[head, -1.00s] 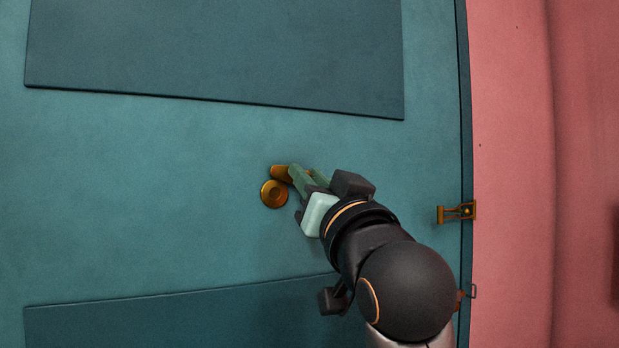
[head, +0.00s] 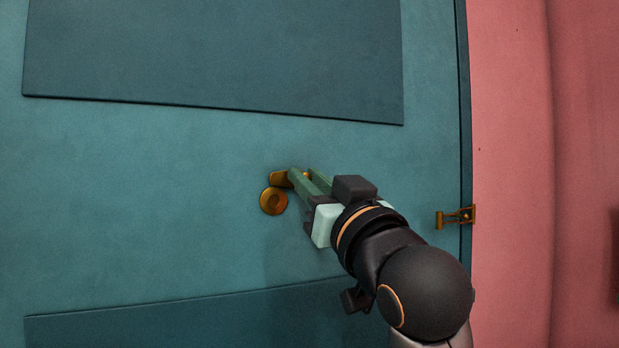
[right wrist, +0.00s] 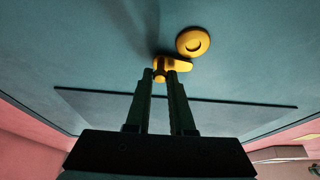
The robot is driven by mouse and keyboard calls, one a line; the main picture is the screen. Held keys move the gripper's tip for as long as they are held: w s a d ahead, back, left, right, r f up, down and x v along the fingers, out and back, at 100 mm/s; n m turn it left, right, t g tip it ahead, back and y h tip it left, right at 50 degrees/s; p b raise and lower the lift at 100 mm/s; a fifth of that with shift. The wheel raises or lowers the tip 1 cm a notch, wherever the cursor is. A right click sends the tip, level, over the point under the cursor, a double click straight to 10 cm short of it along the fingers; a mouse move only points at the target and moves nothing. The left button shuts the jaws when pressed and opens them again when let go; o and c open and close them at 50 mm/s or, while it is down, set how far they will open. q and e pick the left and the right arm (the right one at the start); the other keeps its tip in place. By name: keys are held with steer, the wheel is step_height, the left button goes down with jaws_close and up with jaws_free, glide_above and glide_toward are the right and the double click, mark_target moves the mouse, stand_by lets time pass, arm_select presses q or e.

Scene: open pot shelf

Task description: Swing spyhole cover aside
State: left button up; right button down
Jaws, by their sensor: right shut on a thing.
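The brass spyhole (head: 273,201) is a round ring on the teal door, and it also shows in the right wrist view (right wrist: 193,41). Its brass cover (head: 279,179) sits off the ring, just above it in the head view, leaving the ring's face bare. In the right wrist view the cover (right wrist: 179,65) lies beside the ring, between it and my fingertips. My right gripper (head: 300,176) is shut on the cover at its knob end; the fingers hide part of it. My left gripper is not in view.
The teal door (head: 150,200) fills most of the head view, with darker raised panels above (head: 210,60) and below (head: 200,315). A brass latch (head: 456,216) sits at the door's right edge, beside a pink wall (head: 510,130).

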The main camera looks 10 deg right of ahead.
steer(key=c, duration=0.8)
jaws_free()
steer(key=b+v, duration=0.3)
steer(key=v, duration=0.9)
steer(key=shift+s+d+f+b, duration=0.1)
steer(key=shift+s+d+b, duration=0.05)
steer(key=shift+s+b, duration=0.15)
